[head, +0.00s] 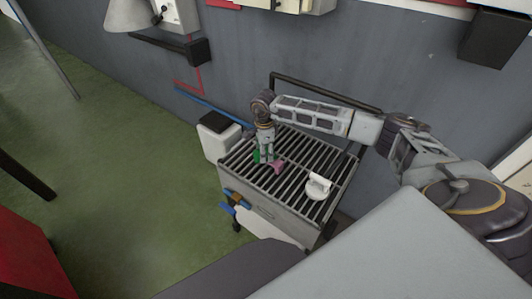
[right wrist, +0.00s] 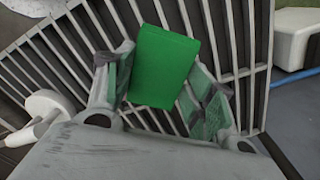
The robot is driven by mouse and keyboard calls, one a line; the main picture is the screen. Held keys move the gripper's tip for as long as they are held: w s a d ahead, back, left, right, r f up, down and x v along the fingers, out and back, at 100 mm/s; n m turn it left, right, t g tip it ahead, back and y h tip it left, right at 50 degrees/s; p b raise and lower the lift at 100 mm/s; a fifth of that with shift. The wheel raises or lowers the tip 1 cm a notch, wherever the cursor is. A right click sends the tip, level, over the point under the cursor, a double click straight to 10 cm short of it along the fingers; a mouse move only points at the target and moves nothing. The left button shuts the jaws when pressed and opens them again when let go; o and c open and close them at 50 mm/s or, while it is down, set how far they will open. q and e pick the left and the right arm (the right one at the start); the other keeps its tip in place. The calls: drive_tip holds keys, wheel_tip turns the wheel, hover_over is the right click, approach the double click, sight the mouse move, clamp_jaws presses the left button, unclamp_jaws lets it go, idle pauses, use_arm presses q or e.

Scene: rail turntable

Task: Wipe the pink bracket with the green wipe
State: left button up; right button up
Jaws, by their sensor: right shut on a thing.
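My right gripper (head: 264,158) points down over the slatted top of a grey cart and is shut on the green wipe (head: 256,156). In the right wrist view the green wipe (right wrist: 163,66) is a flat green block between the two fingers (right wrist: 165,90). The pink bracket (head: 278,167) lies on the slats just right of the gripper in the head view, partly hidden by it. Whether the wipe touches the bracket I cannot tell. The bracket does not show in the right wrist view. My left gripper is not in view.
The slatted cart (head: 240,182) has a dark rail at its back. A white fixture (head: 318,184) stands on the slats at the right; it also shows in the right wrist view (right wrist: 50,107). A white container with a dark top (head: 217,142) stands left of the cart.

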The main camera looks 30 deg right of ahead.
sight(275, 162)
drive_tip(key=shift+s+d+p, duration=0.3)
drive_tip(key=shift+s+d, duration=0.15)
drive_tip(key=shift+s, duration=0.35)
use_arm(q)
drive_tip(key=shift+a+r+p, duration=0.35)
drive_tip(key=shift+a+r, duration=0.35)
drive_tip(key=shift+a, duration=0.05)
use_arm(e)
drive_tip(key=shift+s+d, duration=0.3)
drive_tip(key=shift+s, duration=0.5)
drive_tip(key=shift+s+d, duration=0.3)
drive_tip(key=shift+s, duration=0.45)
drive_tip(key=shift+f, duration=0.1)
drive_tip(key=shift+w+a+b, duration=0.35)
drive_tip(key=shift+w+b, duration=0.05)
drive_tip(key=shift+w, duration=0.35)
drive_tip(key=shift+w+a+b, duration=0.3)
drive_tip(key=shift+w+b, duration=0.05)
drive_tip(key=shift+w, duration=0.35)
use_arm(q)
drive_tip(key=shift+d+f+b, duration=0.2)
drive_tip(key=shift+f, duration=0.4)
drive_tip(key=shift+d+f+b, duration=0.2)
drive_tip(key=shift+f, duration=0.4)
use_arm(e)
drive_tip(key=shift+w+a, duration=0.35)
drive_tip(key=shift+w, duration=0.55)
